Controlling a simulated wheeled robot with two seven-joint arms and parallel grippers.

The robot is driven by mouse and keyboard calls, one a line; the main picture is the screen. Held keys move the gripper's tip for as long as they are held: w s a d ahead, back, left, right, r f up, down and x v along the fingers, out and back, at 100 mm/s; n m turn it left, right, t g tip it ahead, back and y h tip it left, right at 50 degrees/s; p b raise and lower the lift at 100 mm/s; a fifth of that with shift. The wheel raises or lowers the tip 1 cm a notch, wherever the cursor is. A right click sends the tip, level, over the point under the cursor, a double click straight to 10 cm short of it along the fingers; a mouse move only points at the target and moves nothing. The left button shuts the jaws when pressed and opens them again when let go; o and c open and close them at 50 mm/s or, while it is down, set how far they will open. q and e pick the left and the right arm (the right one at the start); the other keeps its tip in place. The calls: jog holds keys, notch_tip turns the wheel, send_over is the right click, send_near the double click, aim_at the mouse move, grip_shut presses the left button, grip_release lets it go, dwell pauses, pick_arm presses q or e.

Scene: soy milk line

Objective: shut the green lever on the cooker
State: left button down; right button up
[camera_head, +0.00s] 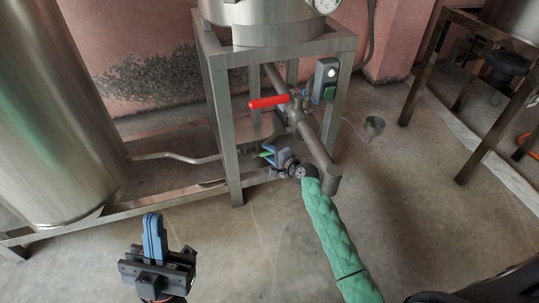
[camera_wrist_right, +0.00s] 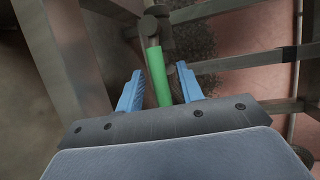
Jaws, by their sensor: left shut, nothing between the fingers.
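The green lever (camera_wrist_right: 160,75) shows in the right wrist view as a straight green bar reaching toward the camera from a dark metal fitting. In the head view only a short green piece of the lever (camera_head: 265,154) shows, low beside the cooker's frame (camera_head: 221,130). My right gripper (camera_wrist_right: 160,72) is open, with one blue finger on each side of the lever and gaps visible beside it. In the head view my right gripper (camera_head: 270,156) hides most of the lever. My left gripper (camera_head: 153,237) is shut and empty, pointing up at the lower left, far from the lever.
A red lever (camera_head: 268,102) sits on the pipe valve above my right gripper. A thick outlet pipe (camera_head: 316,150) slopes down beside my right wrist. A switch box (camera_head: 326,80) is on the frame. A large steel tank (camera_head: 55,110) stands left. The front floor is clear.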

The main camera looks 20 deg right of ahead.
grip_shut()
